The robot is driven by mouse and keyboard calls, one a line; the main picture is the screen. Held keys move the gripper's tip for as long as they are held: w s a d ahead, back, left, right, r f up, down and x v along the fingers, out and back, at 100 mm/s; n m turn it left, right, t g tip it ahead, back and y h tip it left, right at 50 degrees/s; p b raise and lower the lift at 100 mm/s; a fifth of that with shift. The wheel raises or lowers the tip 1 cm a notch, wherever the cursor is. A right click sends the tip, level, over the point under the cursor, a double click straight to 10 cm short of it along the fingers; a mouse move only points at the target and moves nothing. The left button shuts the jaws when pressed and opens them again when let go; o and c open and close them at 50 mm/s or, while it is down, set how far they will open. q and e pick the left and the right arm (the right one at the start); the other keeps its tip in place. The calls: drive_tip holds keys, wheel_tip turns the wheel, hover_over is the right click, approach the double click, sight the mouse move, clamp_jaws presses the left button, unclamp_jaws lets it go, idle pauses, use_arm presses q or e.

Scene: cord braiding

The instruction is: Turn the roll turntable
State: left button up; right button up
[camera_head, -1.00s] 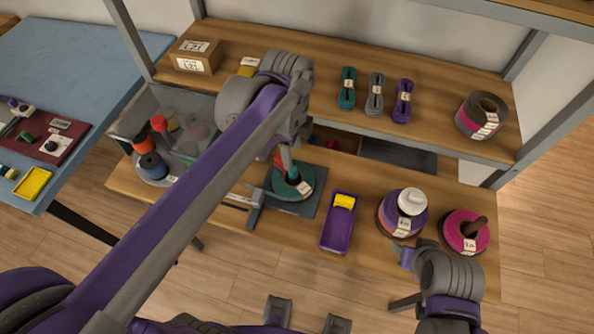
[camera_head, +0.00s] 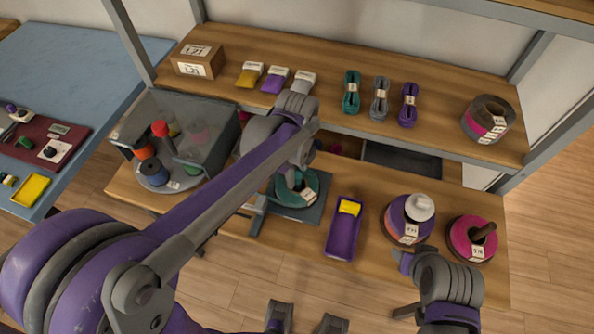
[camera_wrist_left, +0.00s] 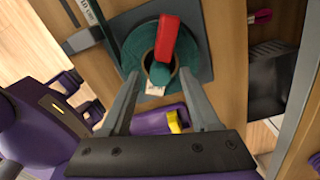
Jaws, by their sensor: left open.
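A grey round turntable (camera_head: 172,184) stands at the left of the lower bench, partly under a translucent cover (camera_head: 212,140). On it are an orange roll (camera_head: 145,151) and a blue roll (camera_head: 153,173); a red knob (camera_head: 160,129) stands on a post there. My left gripper (camera_wrist_left: 160,75) is open and empty, fingers pointing down over a teal roll (camera_head: 311,188) to the right of the turntable. In the left wrist view a red piece (camera_wrist_left: 166,38) stands over that roll's centre. My right gripper (camera_head: 403,285) is at the lower right, its jaws unclear.
The upper shelf holds a box (camera_head: 198,62), packets and cord bundles. A blue table (camera_head: 70,75) is at the left.

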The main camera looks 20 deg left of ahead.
use_arm(q)
clamp_jaws()
idle(0.3)
drive_tip(key=shift+n, duration=0.7)
drive_tip(key=shift+n+b, duration=0.3)
drive_tip(key=shift+n, duration=8.8)
drive_tip(key=shift+n+b, duration=0.3)
drive_tip(key=shift+n, duration=2.4)
drive_tip(key=shift+n, duration=0.6)
